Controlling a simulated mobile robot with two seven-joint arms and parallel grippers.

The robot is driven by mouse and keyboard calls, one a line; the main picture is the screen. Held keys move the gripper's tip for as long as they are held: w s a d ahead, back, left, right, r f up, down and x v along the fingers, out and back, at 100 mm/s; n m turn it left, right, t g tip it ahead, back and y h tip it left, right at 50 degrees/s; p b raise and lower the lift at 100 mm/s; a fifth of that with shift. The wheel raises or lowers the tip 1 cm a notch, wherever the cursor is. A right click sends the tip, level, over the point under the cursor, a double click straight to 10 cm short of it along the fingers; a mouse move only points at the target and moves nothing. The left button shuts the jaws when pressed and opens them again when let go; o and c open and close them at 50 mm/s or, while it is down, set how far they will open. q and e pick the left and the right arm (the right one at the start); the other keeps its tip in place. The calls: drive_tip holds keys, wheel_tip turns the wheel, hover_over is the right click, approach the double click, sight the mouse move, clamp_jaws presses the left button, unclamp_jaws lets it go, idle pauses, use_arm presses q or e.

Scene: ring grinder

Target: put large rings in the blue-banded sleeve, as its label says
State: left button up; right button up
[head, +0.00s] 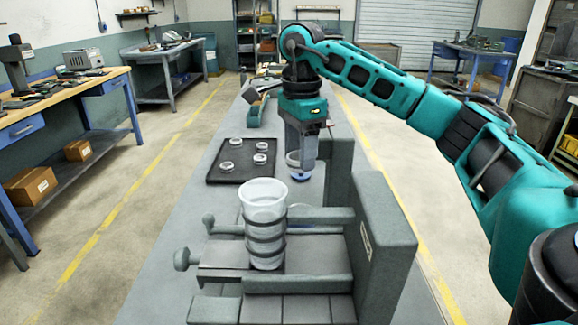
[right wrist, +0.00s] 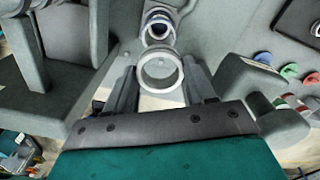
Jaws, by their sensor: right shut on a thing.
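My right gripper (head: 297,168) points down over the bench and is shut on a pale metal ring (right wrist: 160,72), which sits between its fingers. The ring's edge also shows in the head view (head: 292,158). Just beyond the held ring in the wrist view is a small round part with a pale rim and dark blue inside (right wrist: 158,26). Several pale rings (head: 261,146) lie on a black tray (head: 238,175) left of the gripper. A translucent sleeve (head: 263,196) with dark grey bands stands upright in the grey fixture, nearer me. I cannot make out a blue band. My left gripper is out of view.
The grey fixture (head: 318,284) has a tall block (head: 385,250) with a small label, unreadable here, on the right. Another grey block (head: 338,165) stands close right of my gripper. Coloured parts (right wrist: 289,71) lie at the wrist view's right. The bench's left strip is clear.

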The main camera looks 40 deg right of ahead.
use_arm(q)
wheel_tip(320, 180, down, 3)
drive_tip(key=b, duration=0.3)
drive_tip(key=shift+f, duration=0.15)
use_arm(e)
wheel_tip(320, 180, down, 11)
drive_tip(key=shift+s+d, duration=0.2)
drive_tip(key=shift+s, duration=0.05)
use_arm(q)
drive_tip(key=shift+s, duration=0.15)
use_arm(e)
drive_tip(key=shift+r, duration=0.15)
idle(0.4)
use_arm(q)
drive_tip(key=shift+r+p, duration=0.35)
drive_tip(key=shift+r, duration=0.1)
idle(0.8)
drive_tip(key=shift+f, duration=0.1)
use_arm(e)
drive_tip(key=o, duration=1.2)
drive_tip(key=shift+o, duration=0.4)
